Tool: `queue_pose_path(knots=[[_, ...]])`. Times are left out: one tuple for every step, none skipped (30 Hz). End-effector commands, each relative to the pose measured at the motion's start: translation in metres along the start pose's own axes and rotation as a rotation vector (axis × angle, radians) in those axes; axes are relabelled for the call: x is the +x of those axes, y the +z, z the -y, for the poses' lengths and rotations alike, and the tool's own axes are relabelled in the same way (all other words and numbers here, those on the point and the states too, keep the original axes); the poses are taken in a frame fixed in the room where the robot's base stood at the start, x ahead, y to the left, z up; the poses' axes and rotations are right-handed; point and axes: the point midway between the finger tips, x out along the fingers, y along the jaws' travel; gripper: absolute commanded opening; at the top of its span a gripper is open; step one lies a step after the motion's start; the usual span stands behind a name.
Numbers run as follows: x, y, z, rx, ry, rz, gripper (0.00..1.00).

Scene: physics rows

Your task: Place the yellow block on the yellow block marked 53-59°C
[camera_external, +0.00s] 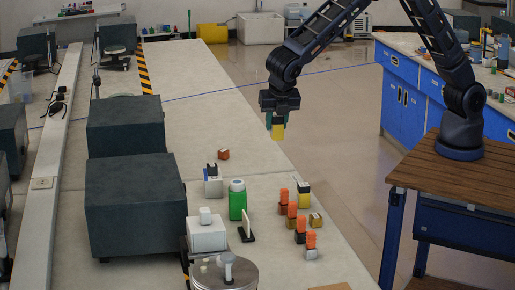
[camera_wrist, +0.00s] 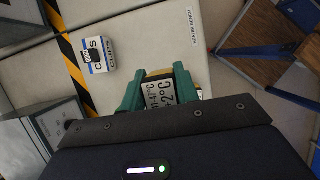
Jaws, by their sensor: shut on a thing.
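In the external view my gripper (camera_external: 278,122) is shut on a yellow block (camera_external: 278,132) and holds it high above the long table. In the wrist view my gripper's green fingers (camera_wrist: 159,92) clasp the block's sides, and its white face (camera_wrist: 163,91) shows part of a printed °C label. On the table below and to the right, a yellow block (camera_external: 304,201) has a white-and-dark piece at its top. A smaller yellowish block (camera_external: 316,220) stands just in front of it. Markings on both are too small to read, so I cannot tell which is 53-59°C.
Several orange-topped blocks (camera_external: 292,212) stand close to the yellow ones. A green bottle (camera_external: 237,199), a white box (camera_external: 207,233) and a metal pot (camera_external: 224,276) stand to their left. Large dark boxes (camera_external: 135,205) fill the left. The table (camera_external: 215,120) is clear farther back.

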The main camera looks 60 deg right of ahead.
Motion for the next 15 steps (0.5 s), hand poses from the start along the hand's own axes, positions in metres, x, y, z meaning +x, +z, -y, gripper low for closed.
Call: queue_pose_path(knots=[[-0.005,0.002,0.0,0.0,0.0,0.0,0.07],[-0.007,0.002,0.001,0.0,0.0,0.0,0.07],[-0.013,0.001,0.002,-0.001,0.001,-0.001,0.07],[-0.017,0.0,0.004,-0.002,0.002,-0.002,0.07],[-0.023,-0.002,0.006,-0.003,0.002,-0.003,0.07],[-0.032,-0.005,0.011,-0.004,0.003,-0.003,0.07],[-0.039,-0.008,0.014,-0.006,0.003,-0.004,0.07],[-0.046,-0.011,0.018,-0.008,0.004,-0.005,0.07],[-0.057,-0.016,0.024,-0.009,0.004,-0.004,0.07],[-0.064,-0.019,0.029,-0.009,0.005,-0.005,0.07],[-0.07,-0.022,0.033,-0.011,0.005,-0.005,0.07],[-0.079,-0.026,0.039,-0.013,0.005,-0.004,0.07],[-0.085,-0.028,0.043,-0.013,0.005,-0.004,0.07],[-0.09,-0.031,0.047,-0.014,0.006,-0.004,0.07],[-0.096,-0.034,0.051,-0.015,0.005,-0.003,0.07]])
